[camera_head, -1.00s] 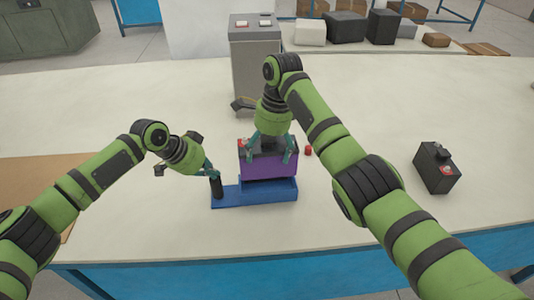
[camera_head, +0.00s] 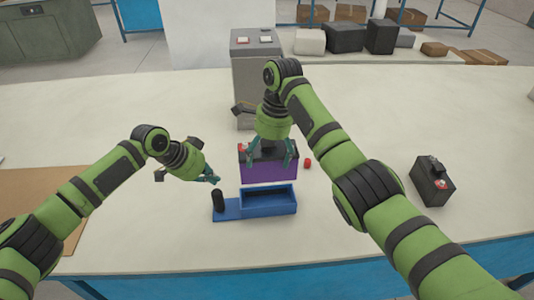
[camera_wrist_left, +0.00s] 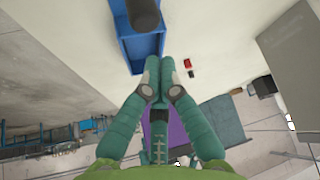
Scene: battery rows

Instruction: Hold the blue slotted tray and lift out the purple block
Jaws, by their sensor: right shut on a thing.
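The blue slotted tray (camera_head: 228,213) lies on the table near its front edge, with its box-shaped slot open and empty. A black upright post (camera_head: 218,200) stands on its left end; the post also shows in the left wrist view (camera_wrist_left: 144,14). The purple block (camera_head: 268,171), with a black top, is held by my right gripper (camera_head: 271,156), behind and above the tray. My left gripper (camera_head: 215,181) is just above the post, apart from it. In the left wrist view its fingertips (camera_wrist_left: 159,66) are together with nothing between them.
A small red piece (camera_head: 308,162) lies right of the purple block. A black battery (camera_head: 433,184) stands further right. A grey box-shaped unit (camera_head: 254,65) stands behind the right gripper. A brown board (camera_head: 30,195) lies at left. The table between tray and black battery is clear.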

